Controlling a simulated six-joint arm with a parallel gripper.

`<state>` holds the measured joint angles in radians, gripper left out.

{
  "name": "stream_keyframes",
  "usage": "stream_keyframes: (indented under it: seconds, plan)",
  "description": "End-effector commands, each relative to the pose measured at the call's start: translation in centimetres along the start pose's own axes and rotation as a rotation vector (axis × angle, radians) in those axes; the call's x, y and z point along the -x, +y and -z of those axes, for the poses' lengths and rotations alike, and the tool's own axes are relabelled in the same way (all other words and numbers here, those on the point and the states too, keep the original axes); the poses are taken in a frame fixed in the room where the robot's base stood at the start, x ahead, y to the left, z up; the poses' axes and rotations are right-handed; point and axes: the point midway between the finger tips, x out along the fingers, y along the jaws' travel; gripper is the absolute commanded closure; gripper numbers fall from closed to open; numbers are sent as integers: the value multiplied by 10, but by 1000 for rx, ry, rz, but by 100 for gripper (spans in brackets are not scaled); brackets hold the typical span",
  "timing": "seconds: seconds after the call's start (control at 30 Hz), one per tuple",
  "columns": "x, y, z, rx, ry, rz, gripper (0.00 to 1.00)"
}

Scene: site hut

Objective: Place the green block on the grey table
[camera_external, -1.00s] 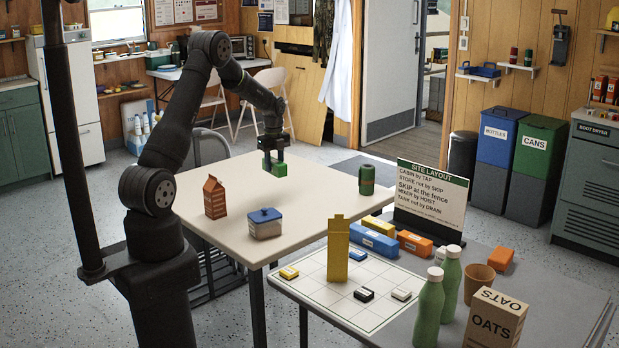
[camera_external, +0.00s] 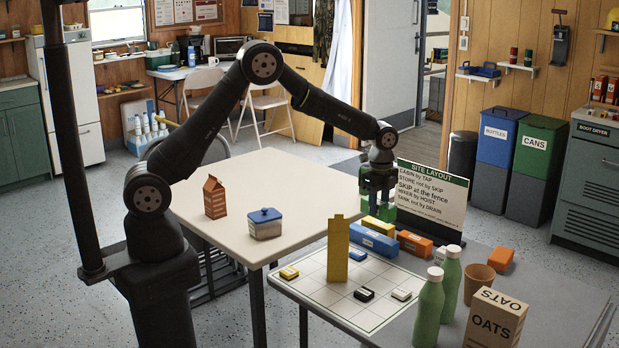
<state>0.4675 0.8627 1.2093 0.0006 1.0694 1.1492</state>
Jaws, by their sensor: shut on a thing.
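My gripper (camera_external: 379,192) is shut on the green block (camera_external: 387,212), pointing down. The block hangs low in the picture by the left edge of the sign, near the back left of the grey table (camera_external: 560,292). I cannot tell its exact height above the surface. My gripper partly covers the block. The grey table stands at the lower right.
The grey table bears a white grid mat (camera_external: 310,290), a yellow tower (camera_external: 338,250), a blue box (camera_external: 374,240), an orange box (camera_external: 415,243), a SITE LAYOUT sign (camera_external: 432,195), green bottles (camera_external: 429,305) and an OATS box (camera_external: 495,322). Its right side is bare.

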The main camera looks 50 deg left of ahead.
Motion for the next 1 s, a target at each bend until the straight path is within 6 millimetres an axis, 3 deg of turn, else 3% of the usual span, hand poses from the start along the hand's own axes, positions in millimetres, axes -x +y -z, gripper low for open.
stream_keyframes:
  seconds: [0.03, 0.1, 0.3, 0.5, 0.63, 0.73, 1.0]
  plan:
    - [0, 11, 26, -5, 0, 0, 90]
    - [0, 26, 58, 1, 0, 0, 90]
    - [0, 75, 140, 20, 0, 0, 90]
    - [1, 114, 190, 37, 1, 1, 90]
    - [0, 126, 204, 44, 0, 1, 90]
    - [-5, 122, 204, 48, -1, 0, 90]
    - [-40, 68, 181, 51, -1, -1, 90]
